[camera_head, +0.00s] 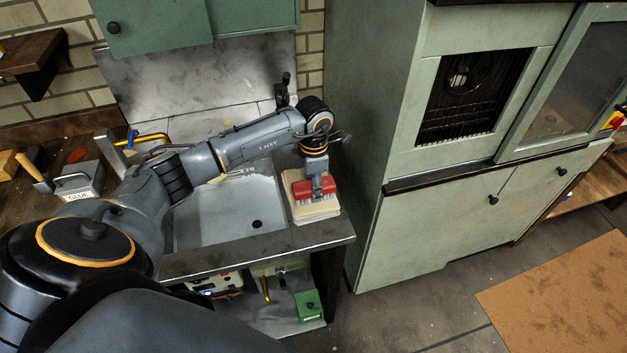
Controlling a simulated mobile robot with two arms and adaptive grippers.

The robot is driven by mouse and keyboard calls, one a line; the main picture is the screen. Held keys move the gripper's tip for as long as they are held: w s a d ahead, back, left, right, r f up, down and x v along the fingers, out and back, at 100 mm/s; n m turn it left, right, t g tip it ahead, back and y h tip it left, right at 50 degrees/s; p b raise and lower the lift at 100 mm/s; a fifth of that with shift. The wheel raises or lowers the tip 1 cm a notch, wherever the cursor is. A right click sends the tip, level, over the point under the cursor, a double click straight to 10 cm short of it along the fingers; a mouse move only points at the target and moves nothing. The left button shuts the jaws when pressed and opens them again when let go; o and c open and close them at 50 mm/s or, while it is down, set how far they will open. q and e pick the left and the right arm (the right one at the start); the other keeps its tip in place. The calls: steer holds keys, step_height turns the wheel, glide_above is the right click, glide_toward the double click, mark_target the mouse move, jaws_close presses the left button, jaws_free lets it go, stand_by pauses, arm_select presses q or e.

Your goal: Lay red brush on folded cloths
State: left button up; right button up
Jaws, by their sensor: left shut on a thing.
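The red brush (301,188) is at the right end of the sink counter, on or just above the folded cloths (317,212). The folded cloths are a pale cream stack beside the sink basin. My left gripper (319,184) points down from the arm's wrist and is shut on the red brush. The gripper hides part of the brush's top. I cannot tell whether the brush's underside rests fully on the cloths. My right gripper does not show.
A glue box (79,182) stands on the left counter. A tall green cabinet (420,230) stands close on the right. A green box (308,304) sits on the shelf below.

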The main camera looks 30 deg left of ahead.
arm_select(q)
steer(key=shift+f, duration=0.25)
steer(key=o, duration=0.6)
steer(key=shift+f+b, duration=0.1)
steer(key=shift+b, duration=0.2)
steer(key=o, duration=0.4)
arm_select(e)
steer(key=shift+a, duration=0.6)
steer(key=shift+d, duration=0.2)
arm_select(q)
steer(key=shift+r+p, duration=0.35)
step_height(320, 180, up, 10)
steer(key=b, duration=0.4)
steer(key=shift+r, duration=0.2)
steer(key=shift+r+b, duration=0.3)
steer(key=shift+r, duration=0.4)
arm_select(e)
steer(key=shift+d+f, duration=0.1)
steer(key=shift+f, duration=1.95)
